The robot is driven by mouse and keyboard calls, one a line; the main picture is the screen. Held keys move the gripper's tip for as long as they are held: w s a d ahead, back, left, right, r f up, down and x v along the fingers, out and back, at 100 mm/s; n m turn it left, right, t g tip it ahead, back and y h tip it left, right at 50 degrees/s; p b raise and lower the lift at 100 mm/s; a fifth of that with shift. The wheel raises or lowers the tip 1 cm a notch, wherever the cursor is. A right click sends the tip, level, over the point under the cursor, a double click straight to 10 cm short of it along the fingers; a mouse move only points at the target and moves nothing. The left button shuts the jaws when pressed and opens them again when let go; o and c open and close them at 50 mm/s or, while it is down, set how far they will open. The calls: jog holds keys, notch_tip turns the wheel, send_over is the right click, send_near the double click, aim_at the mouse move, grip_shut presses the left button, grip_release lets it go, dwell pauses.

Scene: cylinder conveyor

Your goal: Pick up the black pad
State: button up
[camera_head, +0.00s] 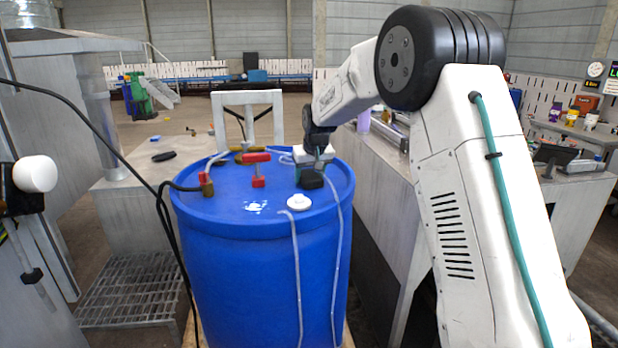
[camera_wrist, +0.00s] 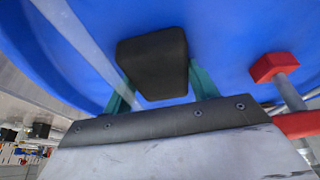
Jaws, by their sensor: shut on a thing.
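The black pad (camera_wrist: 152,62) is a dark block with rounded edges, held between the two teal fingers of my gripper (camera_wrist: 163,84) in the wrist view. In the head view the pad (camera_head: 312,182) shows at the right part of the blue barrel's top (camera_head: 235,207), under my gripper (camera_head: 314,170). My gripper points down and is shut on the pad. I cannot tell whether the pad touches the lid or is just above it.
A red-handled valve (camera_head: 257,170) stands on the barrel left of my gripper; it also shows in the wrist view (camera_wrist: 275,68). A white cap (camera_head: 299,202) and pale hoses (camera_head: 336,235) are close by. Another dark object (camera_head: 163,156) lies on the grey surface at left.

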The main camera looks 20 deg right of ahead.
aim_at(307, 173)
jog(key=shift+r, duration=0.4)
notch_tip(307, 173, up, 3)
jog(key=s, duration=0.5)
jog(key=s+a+r, duration=0.1)
jog(key=s, duration=0.9)
jog(key=shift+a+r, duration=0.15)
jog(key=shift+r, duration=0.15)
jog(key=shift+s, duration=0.5)
jog(key=shift+o, duration=0.3)
jog(key=shift+a, duration=0.1)
